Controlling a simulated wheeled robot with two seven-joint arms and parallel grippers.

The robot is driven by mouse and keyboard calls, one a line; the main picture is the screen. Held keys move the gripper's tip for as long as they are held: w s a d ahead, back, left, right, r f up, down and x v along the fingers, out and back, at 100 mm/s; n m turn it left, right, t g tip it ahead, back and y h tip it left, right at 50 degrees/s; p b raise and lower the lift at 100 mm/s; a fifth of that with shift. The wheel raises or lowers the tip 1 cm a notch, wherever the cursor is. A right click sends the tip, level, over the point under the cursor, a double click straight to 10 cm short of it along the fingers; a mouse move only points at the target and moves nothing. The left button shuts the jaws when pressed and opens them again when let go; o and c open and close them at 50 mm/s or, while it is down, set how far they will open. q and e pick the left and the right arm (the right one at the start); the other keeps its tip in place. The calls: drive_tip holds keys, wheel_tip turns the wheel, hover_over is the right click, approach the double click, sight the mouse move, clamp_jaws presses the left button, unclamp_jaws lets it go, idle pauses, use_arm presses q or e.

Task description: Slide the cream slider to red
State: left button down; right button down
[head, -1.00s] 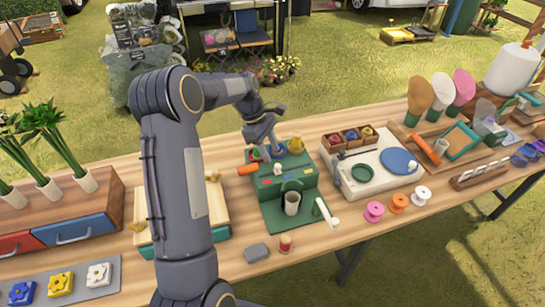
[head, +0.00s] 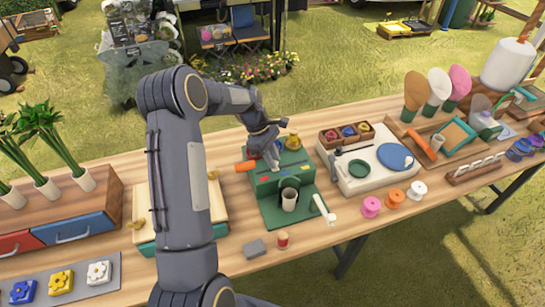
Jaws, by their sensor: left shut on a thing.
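A green box (head: 290,181) stands on a green base on the table, with small coloured marks on its sloping top, among them a red one at the left. My left gripper (head: 269,163) reaches down from the upper left to the top of this box, near its back left corner. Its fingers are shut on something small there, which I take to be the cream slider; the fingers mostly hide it. My right gripper is not in view.
An orange handle (head: 246,166) sticks out left of the box. A grey cup (head: 289,199) and a white-ended lever (head: 323,207) stand at its front. A pale console with a blue disc (head: 394,157) is to the right. Spools (head: 370,206) lie near the front edge.

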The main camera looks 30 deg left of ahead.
sight(264, 174)
use_arm(q)
drive_tip(key=shift+s+a, duration=1.45)
drive_tip(key=shift+s, duration=0.2)
drive_tip(key=shift+s+a, duration=0.1)
drive_tip(key=c, duration=1.3)
unclamp_jaws()
drive_tip(key=shift+s, duration=0.1)
drive_tip(key=b+v, duration=0.1)
drive_tip(key=v, duration=0.6)
drive_tip(key=shift+a+r+b, duration=0.15)
drive_tip(key=shift+r+b, duration=0.2)
drive_tip(key=shift+r, duration=0.05)
